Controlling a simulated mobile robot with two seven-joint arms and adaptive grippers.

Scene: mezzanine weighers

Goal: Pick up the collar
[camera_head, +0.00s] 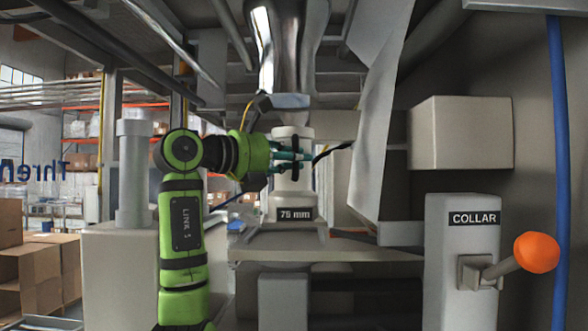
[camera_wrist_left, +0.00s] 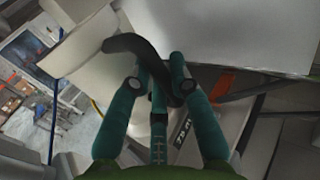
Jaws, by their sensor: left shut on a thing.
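A black curved strip (camera_wrist_left: 135,46), like a handle, crosses between the fingers in the wrist view. My left gripper (camera_head: 306,161) reaches in from the left at the cylinder's upper part. It also shows in the wrist view (camera_wrist_left: 160,78), with its teal fingers shut on the collar, seemingly at the black strip. The exact contact is partly hidden. My right gripper is not in view.
A metal funnel (camera_head: 281,50) hangs close above the cylinder. A slanted grey panel (camera_head: 378,120) is to its right. A grey post (camera_head: 463,235) labelled "COLLAR" carries a lever with an orange knob (camera_head: 536,252). Cardboard boxes (camera_head: 40,275) stand at the left.

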